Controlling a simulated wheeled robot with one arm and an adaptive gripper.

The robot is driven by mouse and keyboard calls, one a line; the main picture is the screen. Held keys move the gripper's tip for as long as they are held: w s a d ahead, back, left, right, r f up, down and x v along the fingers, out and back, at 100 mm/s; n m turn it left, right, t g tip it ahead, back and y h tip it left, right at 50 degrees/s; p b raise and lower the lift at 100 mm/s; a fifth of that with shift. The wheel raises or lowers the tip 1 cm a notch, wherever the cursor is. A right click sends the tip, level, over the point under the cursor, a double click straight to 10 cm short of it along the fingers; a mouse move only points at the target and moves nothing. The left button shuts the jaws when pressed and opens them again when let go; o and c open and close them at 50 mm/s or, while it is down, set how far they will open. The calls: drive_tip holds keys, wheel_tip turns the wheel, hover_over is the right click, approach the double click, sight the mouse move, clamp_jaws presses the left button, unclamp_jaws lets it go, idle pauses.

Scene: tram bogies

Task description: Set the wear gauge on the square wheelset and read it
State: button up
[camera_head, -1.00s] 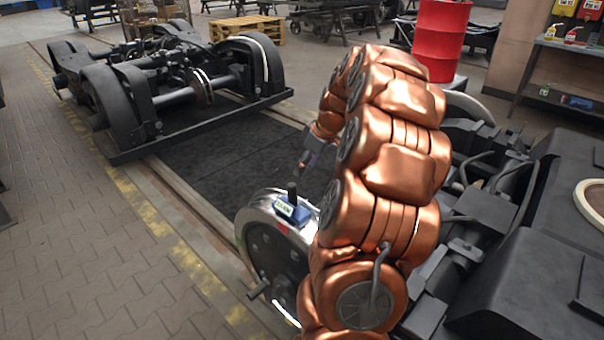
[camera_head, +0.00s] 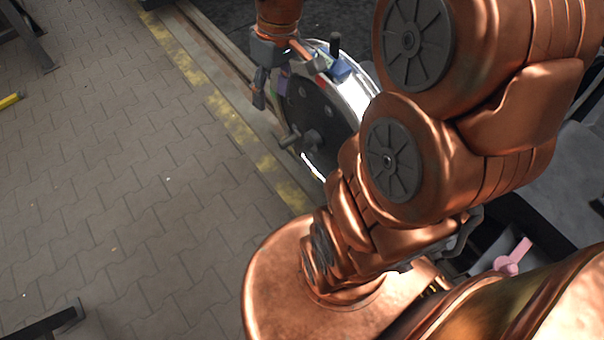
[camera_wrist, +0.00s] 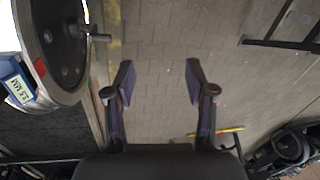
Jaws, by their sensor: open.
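The wear gauge (camera_head: 341,69) is a small blue block with a black upright knob. It sits on the shiny rim of the steel wheel (camera_head: 308,112), which has a dark disc face. In the wrist view the gauge (camera_wrist: 15,77) is at the left edge on the wheel (camera_wrist: 66,48), with a pale green display; its characters look like 1.5 mm but are small. My gripper (camera_head: 290,77) is open, beside the gauge on the wheel's outer side. In the wrist view my gripper (camera_wrist: 158,78) has nothing between its fingers, with only paving behind them.
Paved floor (camera_head: 130,180) lies open left of the wheel, past a worn yellow line (camera_head: 228,112). A yellow bar (camera_head: 10,100) lies on the floor at far left. A dark frame (camera_wrist: 280,45) stands at the upper right of the wrist view. A pink part (camera_head: 512,258) shows lower right.

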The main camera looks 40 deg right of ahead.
drive_tip(key=s+a+f+m+g+h, duration=0.1)
drive_tip(key=s+a, duration=0.2)
drive_tip(key=s, duration=0.6)
drive_tip(key=s+a+f+m+g+h, duration=0.1)
drive_tip(key=s+a, duration=0.3)
drive_tip(key=s, duration=0.5)
drive_tip(key=shift+f+g, duration=0.4)
drive_tip(key=shift+f, duration=0.4)
wheel_tip(320, 180, up, 17)
drive_tip(key=w+t+p, duration=0.1)
drive_tip(key=p, duration=1.4)
